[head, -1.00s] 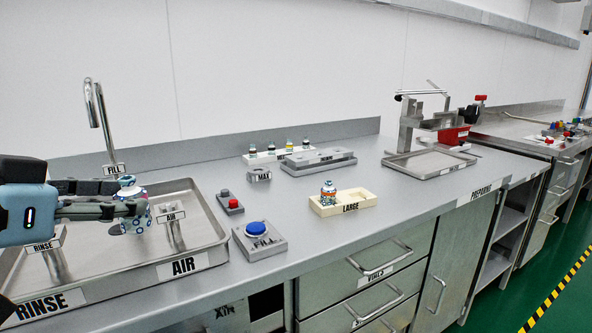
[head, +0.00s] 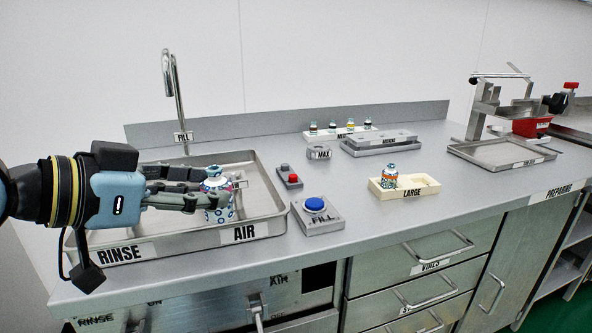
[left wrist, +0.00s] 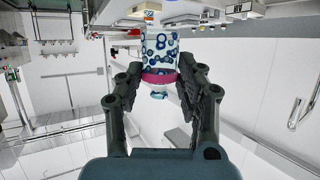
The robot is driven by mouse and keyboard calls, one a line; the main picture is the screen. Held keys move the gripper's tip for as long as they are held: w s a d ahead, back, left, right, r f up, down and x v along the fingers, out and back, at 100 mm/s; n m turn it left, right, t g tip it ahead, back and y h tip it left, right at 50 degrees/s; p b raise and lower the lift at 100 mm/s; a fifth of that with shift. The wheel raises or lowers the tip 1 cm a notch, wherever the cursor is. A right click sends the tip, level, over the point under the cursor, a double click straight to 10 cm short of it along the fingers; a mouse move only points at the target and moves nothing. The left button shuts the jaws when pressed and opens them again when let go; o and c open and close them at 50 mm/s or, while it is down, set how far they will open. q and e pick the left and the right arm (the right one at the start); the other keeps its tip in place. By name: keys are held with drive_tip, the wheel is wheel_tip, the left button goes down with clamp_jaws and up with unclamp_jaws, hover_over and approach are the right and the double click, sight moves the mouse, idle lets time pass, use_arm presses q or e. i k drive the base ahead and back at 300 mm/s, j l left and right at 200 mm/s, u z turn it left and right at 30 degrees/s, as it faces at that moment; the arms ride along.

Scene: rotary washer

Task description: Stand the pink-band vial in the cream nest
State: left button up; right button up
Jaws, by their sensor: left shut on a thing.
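The pink-band vial (left wrist: 158,50), white with blue ring marks and a pink band near its neck, is between the fingers of my left gripper (left wrist: 157,82). In the head view the vial (head: 217,203) is upright over the right part of the sink tray, with my left gripper (head: 212,194) shut on it. The cream nest (head: 425,187), labelled LARGE, lies on the counter to the right, apart from the gripper. Its left part holds another patterned vial (head: 389,177) with orange and blue; its right part looks empty. My right gripper is not in view.
The steel sink tray (head: 150,241) has RINSE and AIR labels and a tap (head: 176,95) behind. A blue FILL button (head: 315,206) and a red button (head: 291,180) stand between sink and nest. A rack of small vials (head: 340,133) stands at the back.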

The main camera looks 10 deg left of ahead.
sight(404, 186)
drive_tip(key=i+l, duration=0.2)
drive_tip(key=l, duration=0.2)
drive_tip(key=i+l+u, duration=0.15)
drive_tip(key=l, duration=0.2)
drive_tip(key=i+l, duration=0.2)
drive_tip(key=l, duration=0.25)
drive_tip(key=i+l+u, duration=0.15)
drive_tip(key=l, duration=0.25)
drive_tip(key=i+l, duration=0.15)
drive_tip(key=l, duration=0.25)
drive_tip(key=i+l+u, duration=0.15)
drive_tip(key=l, duration=0.3)
drive_tip(key=i+l, duration=0.1)
drive_tip(key=l, duration=0.3)
drive_tip(key=i+l+u, duration=0.15)
drive_tip(key=l, duration=0.3)
